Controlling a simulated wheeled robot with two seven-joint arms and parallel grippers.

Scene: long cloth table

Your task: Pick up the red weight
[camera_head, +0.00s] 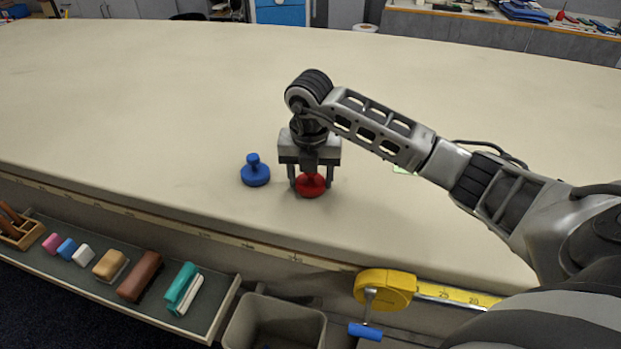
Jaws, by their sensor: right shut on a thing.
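The red weight (310,188) stands on the cream cloth table (150,110) near its front edge, a little right of the picture's middle. My right gripper (311,183) points straight down over it, with one finger on each side, and is shut on it. The gripper hides the weight's top; its round red base shows between and below the fingertips. The base appears to be at table level; I cannot tell whether it is lifted. My left gripper is not in view.
A blue weight (256,172) stands close to the left of my right gripper. A tray (80,268) with several small blocks runs below the table's front edge. A yellow tape measure (386,288) and a grey bin (275,325) are at the front. The table's left and back are clear.

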